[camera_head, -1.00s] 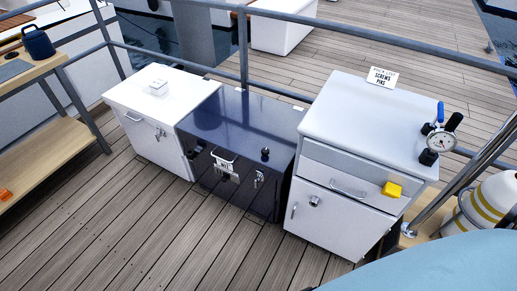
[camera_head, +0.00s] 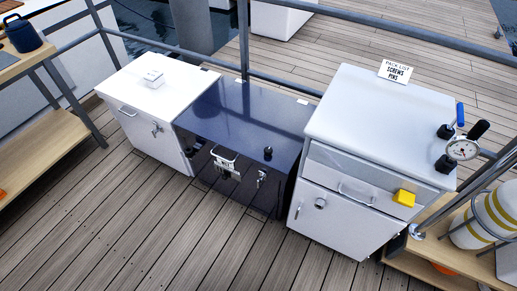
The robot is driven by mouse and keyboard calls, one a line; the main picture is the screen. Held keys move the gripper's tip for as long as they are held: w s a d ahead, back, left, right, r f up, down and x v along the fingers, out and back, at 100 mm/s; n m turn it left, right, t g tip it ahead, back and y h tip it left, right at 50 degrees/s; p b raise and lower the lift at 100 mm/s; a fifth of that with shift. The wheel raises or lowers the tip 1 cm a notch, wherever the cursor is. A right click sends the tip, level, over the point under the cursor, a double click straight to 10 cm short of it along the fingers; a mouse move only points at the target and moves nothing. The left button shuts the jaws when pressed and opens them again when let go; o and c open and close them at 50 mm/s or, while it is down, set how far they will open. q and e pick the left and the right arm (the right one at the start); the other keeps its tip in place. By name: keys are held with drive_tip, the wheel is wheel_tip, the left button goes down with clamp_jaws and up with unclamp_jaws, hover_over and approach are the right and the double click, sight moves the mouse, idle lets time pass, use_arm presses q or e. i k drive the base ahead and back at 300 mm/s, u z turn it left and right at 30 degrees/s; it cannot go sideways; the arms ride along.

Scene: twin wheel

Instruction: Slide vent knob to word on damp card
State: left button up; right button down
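A dark blue chest (camera_head: 235,110) stands between two white cabinets. A small black knob (camera_head: 268,153) shows near its upper front edge; I cannot tell whether it is the vent knob. A small white card or label (camera_head: 226,171) is on the chest's front by the handle, its word too small to read surely. Another white card (camera_head: 396,71) stands at the back of the right cabinet's top and reads "PACK LIST SCREWS PINS". I cannot tell which card is the damp one. Neither of my grippers is in view.
A railing runs behind. Wooden deck (camera_head: 180,240) in front is clear.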

sight(227, 173)
drive_tip(key=z, duration=1.2)
drive_tip(key=k, duration=0.8)
drive_tip(key=u, duration=1.25)
drive_tip(key=i, duration=1.85)
drive_tip(key=z, duration=0.35)
